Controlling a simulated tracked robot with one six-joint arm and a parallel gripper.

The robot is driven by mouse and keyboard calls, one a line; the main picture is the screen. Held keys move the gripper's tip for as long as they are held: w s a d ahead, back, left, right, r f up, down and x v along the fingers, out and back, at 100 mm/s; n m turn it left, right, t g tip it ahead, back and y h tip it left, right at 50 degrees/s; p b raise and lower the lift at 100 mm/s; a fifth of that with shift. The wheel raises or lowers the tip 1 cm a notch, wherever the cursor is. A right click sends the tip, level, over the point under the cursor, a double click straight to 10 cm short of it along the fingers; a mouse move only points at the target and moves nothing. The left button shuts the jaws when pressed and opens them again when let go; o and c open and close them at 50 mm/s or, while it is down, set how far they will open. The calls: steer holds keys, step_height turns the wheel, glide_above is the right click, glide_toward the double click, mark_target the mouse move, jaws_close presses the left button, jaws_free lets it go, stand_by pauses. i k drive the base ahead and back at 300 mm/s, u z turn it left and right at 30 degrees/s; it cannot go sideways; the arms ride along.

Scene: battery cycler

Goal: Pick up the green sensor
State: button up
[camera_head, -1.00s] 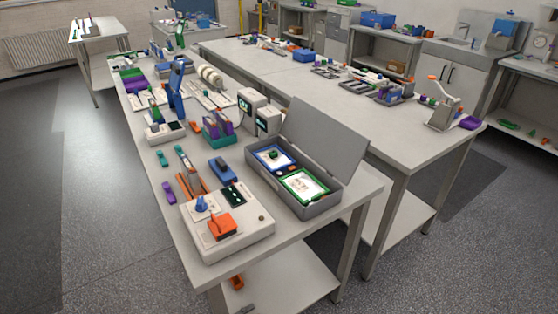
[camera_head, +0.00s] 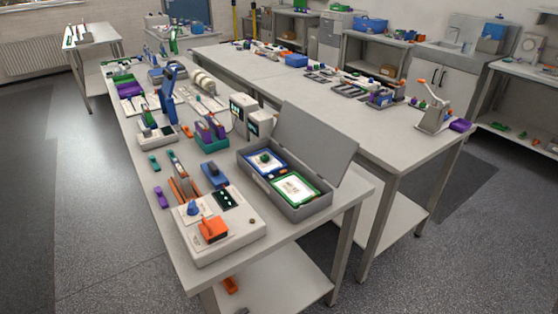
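No part is clearly readable as the green sensor; several green things show. A small teal-green piece (camera_head: 153,162) lies near the left edge of the front table, just behind a small purple piece (camera_head: 161,197). A small dark green part (camera_head: 265,158) sits on a blue-framed card in the open grey case (camera_head: 318,207). A green-framed white card (camera_head: 295,189) lies beside it in the case. My gripper is not in view.
The long front table (camera_head: 205,285) also holds a white device with an orange block (camera_head: 214,229), an upright blue tool (camera_head: 167,95) and grey meters. A second table (camera_head: 350,130) stands behind to the right. Grey floor (camera_head: 95,220) at the left is clear.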

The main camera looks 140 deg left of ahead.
mark_target(266, 157)
steer(key=z, duration=2.8)
steer(key=k, duration=2.35)
